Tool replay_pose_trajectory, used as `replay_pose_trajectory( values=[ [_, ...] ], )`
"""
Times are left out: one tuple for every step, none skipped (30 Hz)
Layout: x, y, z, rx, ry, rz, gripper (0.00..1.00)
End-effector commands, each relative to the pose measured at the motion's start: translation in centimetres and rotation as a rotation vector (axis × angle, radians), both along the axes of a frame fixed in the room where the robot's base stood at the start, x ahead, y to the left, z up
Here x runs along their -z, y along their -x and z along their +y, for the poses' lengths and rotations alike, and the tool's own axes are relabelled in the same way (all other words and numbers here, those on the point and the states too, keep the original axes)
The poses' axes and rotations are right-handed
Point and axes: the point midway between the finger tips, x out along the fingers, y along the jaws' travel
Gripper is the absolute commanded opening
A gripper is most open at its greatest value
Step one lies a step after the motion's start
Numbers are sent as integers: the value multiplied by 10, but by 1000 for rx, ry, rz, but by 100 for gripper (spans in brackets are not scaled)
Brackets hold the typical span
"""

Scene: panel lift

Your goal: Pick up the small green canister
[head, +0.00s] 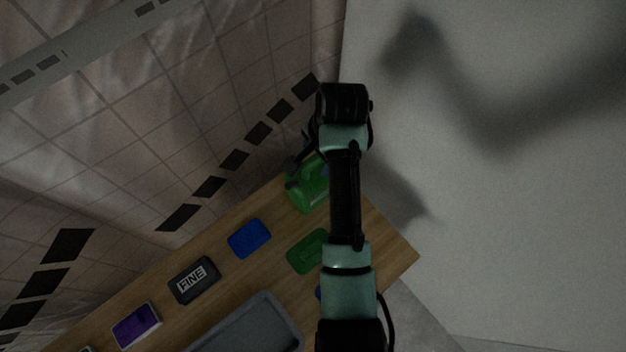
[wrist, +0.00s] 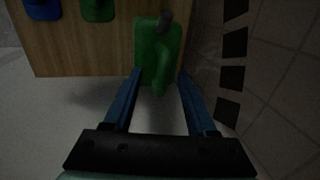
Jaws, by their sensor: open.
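The small green canister (head: 306,187) stands near the far end of the wooden table in the head view, partly hidden by my arm. In the wrist view the green canister (wrist: 157,52) shows its dark cap and its handle at the table edge. My gripper (wrist: 159,75) is open, with its two blue fingers pointing at the canister, one on either side of its lower part in the picture. I cannot tell whether either finger touches it. In the head view my gripper is mostly hidden behind my arm.
The wooden table (head: 385,250) also bears a blue item (head: 249,238), a flat green item (head: 308,252), a black box marked FINE (head: 194,280), a purple item (head: 135,325) and a grey tray (head: 262,325). A tiled wall or floor with dark dashes lies left, a plain pale surface right.

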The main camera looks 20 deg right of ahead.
Motion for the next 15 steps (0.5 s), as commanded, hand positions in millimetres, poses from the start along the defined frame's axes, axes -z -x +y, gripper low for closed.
replay_pose_trajectory(
  values=[
    [5, -1, 1, 0, 0, 2, 57],
    [9, -2, 1, 0, -1, 4, 57],
    [14, -4, 2, 0, -1, 4, 57],
    [18, -6, 3, 0, -1, 4, 57],
    [22, -7, 3, 0, -1, 4, 57],
    [28, -9, 4, 0, -1, 3, 57],
    [33, -9, 4, 0, -1, 4, 57],
    [37, -10, 4, -1, 0, 2, 57],
    [41, -11, 5, -1, 0, 2, 57],
    [43, -11, 5, -1, 0, 2, 57],
    [44, -12, 5, -1, 1, 1, 57],
    [46, -12, 5, 0, 0, 0, 57],
    [47, -12, 5, 0, 0, 0, 57],
    [47, -12, 5, 0, 0, 0, 57],
    [47, -12, 5, 0, 0, 0, 57]
  ],
)
